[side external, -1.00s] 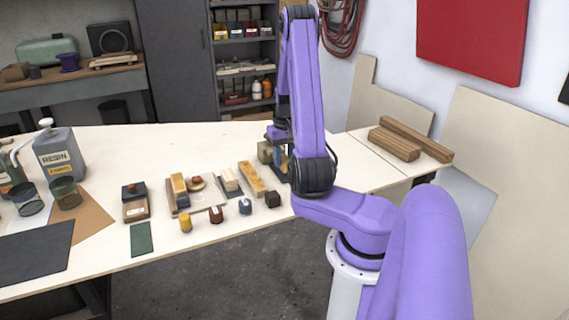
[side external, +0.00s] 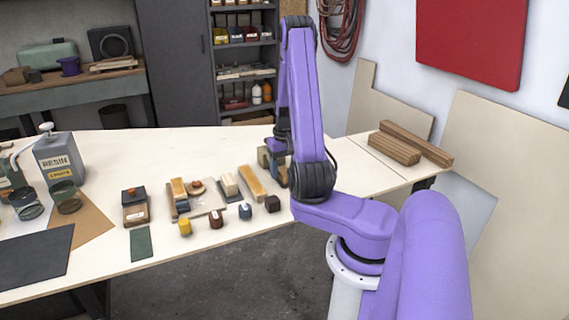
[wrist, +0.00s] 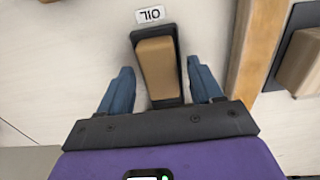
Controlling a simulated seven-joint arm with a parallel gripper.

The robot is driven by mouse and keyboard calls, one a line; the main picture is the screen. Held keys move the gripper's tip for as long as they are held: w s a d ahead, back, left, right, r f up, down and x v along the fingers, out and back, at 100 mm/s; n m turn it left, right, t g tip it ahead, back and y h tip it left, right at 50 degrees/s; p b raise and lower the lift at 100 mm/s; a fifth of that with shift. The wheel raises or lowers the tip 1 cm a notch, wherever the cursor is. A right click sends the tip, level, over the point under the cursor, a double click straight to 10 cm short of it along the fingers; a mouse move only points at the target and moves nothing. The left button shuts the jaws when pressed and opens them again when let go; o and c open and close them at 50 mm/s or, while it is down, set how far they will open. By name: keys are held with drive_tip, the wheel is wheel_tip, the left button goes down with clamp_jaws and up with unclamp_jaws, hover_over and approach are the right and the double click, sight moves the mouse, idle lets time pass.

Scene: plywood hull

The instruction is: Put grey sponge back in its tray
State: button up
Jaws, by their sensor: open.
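My gripper (wrist: 162,82) is open in the wrist view, with one blue finger on each side of a tan block (wrist: 156,68) in a narrow dark tray (wrist: 171,34). Both fingers look apart from the tray, and a label reading OIL (wrist: 150,14) lies beyond its far end. In the side view my gripper (side external: 278,158) is low over the far right of the row of items, partly hidden by my arm. I cannot single out a clearly grey sponge; a pale block (side external: 229,185) sits on a dark tray left of my gripper.
A wooden bar (wrist: 256,45) and another tan block in a dark tray (wrist: 300,62) lie right of my gripper. Small yellow (side external: 185,228), brown (side external: 216,219), blue (side external: 245,212) and dark (side external: 272,204) pots line the front. The tabletop behind the row is clear.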

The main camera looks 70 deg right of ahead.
sight(284, 171)
wheel_tip(284, 171, up, 11)
drive_tip(key=w+a+r+n, duration=0.1)
drive_tip(key=w+a+n, duration=0.3)
drive_tip(key=a, duration=0.4)
drive_tip(key=w+a+r+n, duration=0.1)
drive_tip(key=w+a+n, duration=0.35)
drive_tip(key=a, duration=0.35)
drive_tip(key=s+a+n, duration=0.4)
drive_tip(key=s+a, duration=0.1)
drive_tip(key=a, duration=0.3)
drive_tip(key=s+a+n, duration=0.3)
drive_tip(key=s+a, duration=0.1)
drive_tip(key=a, duration=0.4)
drive_tip(key=s+a+n, duration=0.2)
drive_tip(key=s+n, duration=0.4)
drive_tip(key=s, duration=0.6)
drive_tip(key=shift+a+f, duration=0.15)
drive_tip(key=shift+a, duration=0.25)
